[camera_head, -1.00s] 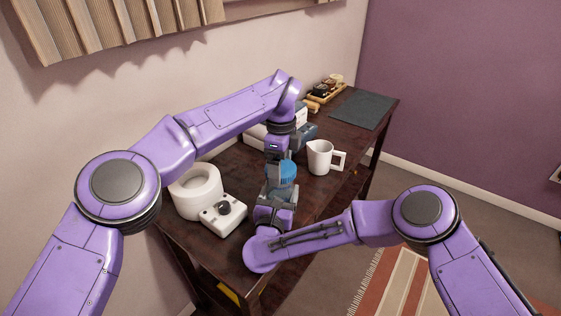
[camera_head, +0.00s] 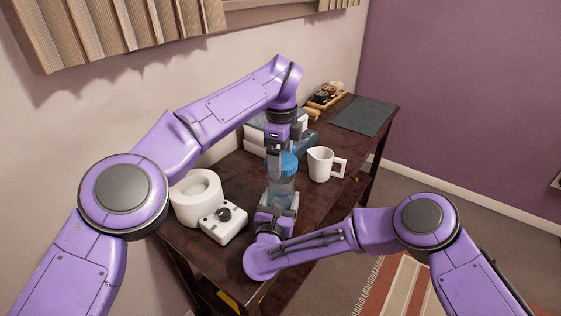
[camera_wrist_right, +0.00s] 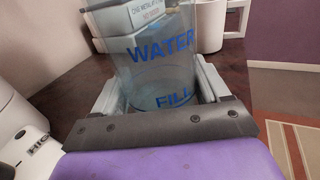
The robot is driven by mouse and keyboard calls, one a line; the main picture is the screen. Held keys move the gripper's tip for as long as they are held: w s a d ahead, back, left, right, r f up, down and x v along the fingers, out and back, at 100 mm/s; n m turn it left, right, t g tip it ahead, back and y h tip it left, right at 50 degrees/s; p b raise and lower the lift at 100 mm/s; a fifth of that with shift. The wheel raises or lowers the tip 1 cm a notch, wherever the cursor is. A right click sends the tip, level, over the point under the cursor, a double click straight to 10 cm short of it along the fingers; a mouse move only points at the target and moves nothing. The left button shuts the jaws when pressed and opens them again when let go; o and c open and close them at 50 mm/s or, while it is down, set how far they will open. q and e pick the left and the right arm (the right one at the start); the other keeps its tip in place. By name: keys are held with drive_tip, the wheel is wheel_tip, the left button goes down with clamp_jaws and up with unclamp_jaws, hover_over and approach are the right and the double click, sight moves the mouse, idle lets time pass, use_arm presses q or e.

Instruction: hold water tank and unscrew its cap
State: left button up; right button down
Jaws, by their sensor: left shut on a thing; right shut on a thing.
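The water tank (camera_head: 281,190) is a clear cylinder with a blue cap (camera_head: 282,166) on top, upright in the head view. In the right wrist view its clear wall (camera_wrist_right: 160,75) carries blue "WATER" and "FILL" lettering. My left gripper (camera_head: 279,153) comes down from above and is shut on the cap; its fingertips are partly hidden. My right gripper (camera_head: 278,203) is shut around the lower part of the tank; in its wrist view a finger (camera_wrist_right: 165,98) stands on each side of the tank. The tank's base is hidden.
A white round appliance (camera_head: 197,198) with a knobbed control box (camera_head: 223,222) stands left of the tank on the dark table (camera_head: 318,204). A white mug (camera_head: 321,164) is close on the right. Boxes (camera_head: 256,143), a dark mat (camera_head: 362,115) and a small tray (camera_head: 327,99) lie farther back.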

unclamp_jaws()
drive_tip(key=shift+s, duration=0.1)
